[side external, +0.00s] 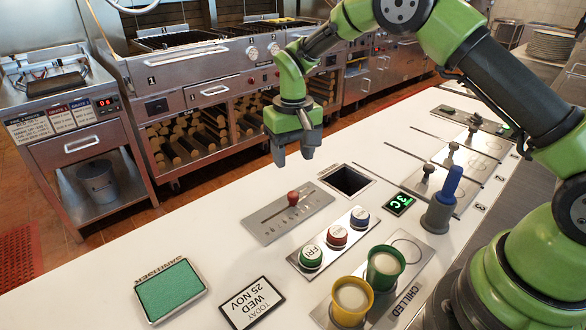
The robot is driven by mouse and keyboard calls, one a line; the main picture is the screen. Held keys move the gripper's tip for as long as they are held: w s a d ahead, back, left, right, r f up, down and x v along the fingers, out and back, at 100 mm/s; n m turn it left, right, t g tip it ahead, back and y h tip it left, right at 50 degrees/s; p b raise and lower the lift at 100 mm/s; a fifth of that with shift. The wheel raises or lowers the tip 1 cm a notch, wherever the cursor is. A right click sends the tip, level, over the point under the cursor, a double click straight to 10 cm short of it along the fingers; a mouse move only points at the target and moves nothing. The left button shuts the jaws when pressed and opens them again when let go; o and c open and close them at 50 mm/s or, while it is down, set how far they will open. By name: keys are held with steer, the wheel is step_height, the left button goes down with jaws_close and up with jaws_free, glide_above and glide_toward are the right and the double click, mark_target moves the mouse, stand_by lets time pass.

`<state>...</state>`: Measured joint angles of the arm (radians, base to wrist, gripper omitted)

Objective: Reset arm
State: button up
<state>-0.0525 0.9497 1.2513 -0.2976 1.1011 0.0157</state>
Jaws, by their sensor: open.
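My green gripper (293,154) hangs above the white counter (225,255), near its far edge. Its fingers point down and stand apart, with nothing between them. It is above and to the left of the square opening (348,181) in the counter, and behind the slider plate with a red knob (293,198). My arm reaches in from the right side of the picture.
Grills (205,90) stand behind.

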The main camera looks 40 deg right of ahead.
steer(key=shift+r, duration=0.3)
steer(key=s+r+t+y, duration=0.15)
steer(key=s+r, duration=0.25)
steer(key=r, duration=0.4)
steer(key=s+r+t+h, duration=0.1)
steer(key=s+r+t, duration=0.1)
steer(key=s+r, duration=0.45)
steer(key=s+r+t, duration=0.2)
steer(key=s, duration=0.5)
steer(key=s+r+m+t+y, duration=0.1)
steer(key=s+r, duration=0.1)
steer(key=s, duration=0.6)
steer(key=shift+s+a+r+t, duration=0.15)
steer(key=shift+a+r+t, duration=0.15)
steer(key=shift+t, duration=0.05)
steer(key=shift+y, duration=0.25)
stand_by(0.6)
